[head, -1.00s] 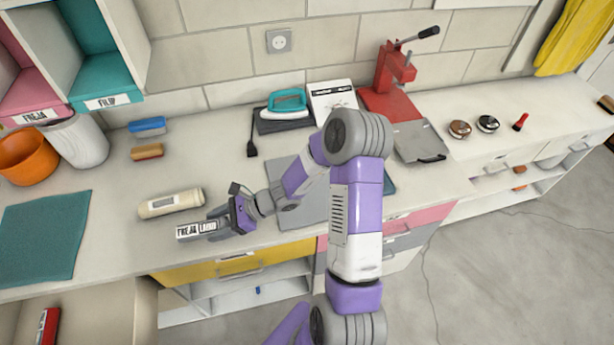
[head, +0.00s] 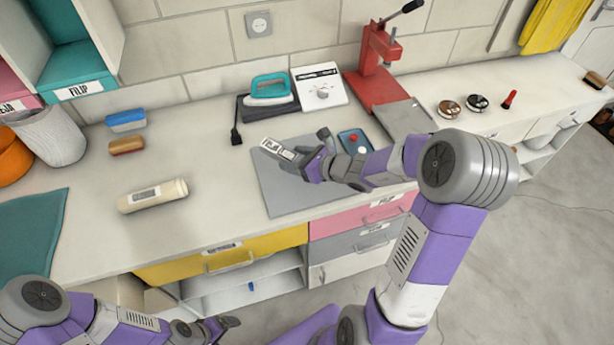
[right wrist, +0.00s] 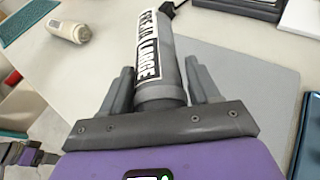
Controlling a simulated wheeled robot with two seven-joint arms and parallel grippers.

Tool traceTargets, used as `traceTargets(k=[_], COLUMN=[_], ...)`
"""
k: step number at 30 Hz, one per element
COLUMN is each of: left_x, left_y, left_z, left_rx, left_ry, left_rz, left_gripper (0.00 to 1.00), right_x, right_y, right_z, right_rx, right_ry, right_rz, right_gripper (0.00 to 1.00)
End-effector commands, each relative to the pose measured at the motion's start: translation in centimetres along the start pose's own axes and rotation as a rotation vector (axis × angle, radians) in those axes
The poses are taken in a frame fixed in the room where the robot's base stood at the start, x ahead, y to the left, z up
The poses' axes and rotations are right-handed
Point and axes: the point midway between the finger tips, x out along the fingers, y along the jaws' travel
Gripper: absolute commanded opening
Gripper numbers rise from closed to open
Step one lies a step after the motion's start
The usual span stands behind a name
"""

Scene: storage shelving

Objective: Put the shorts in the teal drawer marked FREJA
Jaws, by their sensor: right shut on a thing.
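My right gripper (head: 298,160) is shut on a grey rolled item (head: 279,149), held over the grey mat on the counter. In the right wrist view the roll (right wrist: 158,60) sits between the fingers, with a label reading FREJA LARGE. I cannot tell whether it is the shorts. A cream roll (head: 153,196) with an unreadable label lies on the counter to the left. A teal drawer (head: 78,70) at upper left is marked FILIP. The pink drawer (head: 18,102) beside it shows "EJA". No teal drawer marked FREJA is visible. My left gripper (head: 222,327) is low at the front; its jaws are unclear.
A grey mat (head: 285,196), an iron (head: 268,92), a white scale (head: 318,85) and a red press (head: 373,80) stand on the counter. A white bin (head: 50,140) stands below the teal drawer. A yellow drawer (head: 225,255) is under the counter edge.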

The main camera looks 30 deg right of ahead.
Motion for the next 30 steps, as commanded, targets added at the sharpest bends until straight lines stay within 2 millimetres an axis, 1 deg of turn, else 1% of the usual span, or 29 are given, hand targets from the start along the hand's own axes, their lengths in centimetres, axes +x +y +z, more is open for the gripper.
traceTargets(k=[1,3,6,8,11,16,18,23,28,30], left_x=[1.2,1.8,2.3,2.5,3.3,4.6,4.8,5.2,6.2,6.4], left_y=[-0.4,-0.7,-0.8,-0.9,-1.2,-1.7,-1.8,-1.9,-2.3,-2.4], left_z=[-0.1,-0.1,-0.1,-0.1,-0.2,-0.2,-0.2,-0.2,-0.3,-0.3], left_rx=[0.0,0.0,0.0,0.0,0.001,0.001,0.001,0.001,0.001,0.001], left_ry=[0.0,0.0,0.0,0.001,0.001,0.001,0.001,0.001,0.001,0.001], left_rz=[0.0,0.0,0.0,0.0,0.0,0.0,0.0,0.0,0.0,0.0], left_gripper=[0.86,0.86,0.86,0.86,0.86,0.86,0.86,0.86,0.86,0.86], right_x=[-0.6,-1.6,-2.6,-2.9,-2.5,-1.3,-1.0,-0.6,0.4,0.6], right_y=[-1.1,-2.3,-3.5,-3.9,-4.1,-4.0,-4.1,-4.1,-4.0,-4.0], right_z=[0.3,0.9,1.5,1.4,0.1,-2.9,-3.6,-4.5,-6.8,-7.5], right_rx=[0.016,0.047,0.076,0.088,0.098,0.098,0.096,0.094,0.096,0.095], right_ry=[-0.007,-0.007,-0.004,-0.002,0.003,0.004,0.003,0.002,0.003,0.002], right_rz=[-0.058,-0.125,-0.19,-0.213,-0.226,-0.224,-0.225,-0.224,-0.222,-0.224], right_gripper=[0.26,0.26,0.26,0.26,0.26,0.26,0.26,0.26,0.26,0.26])
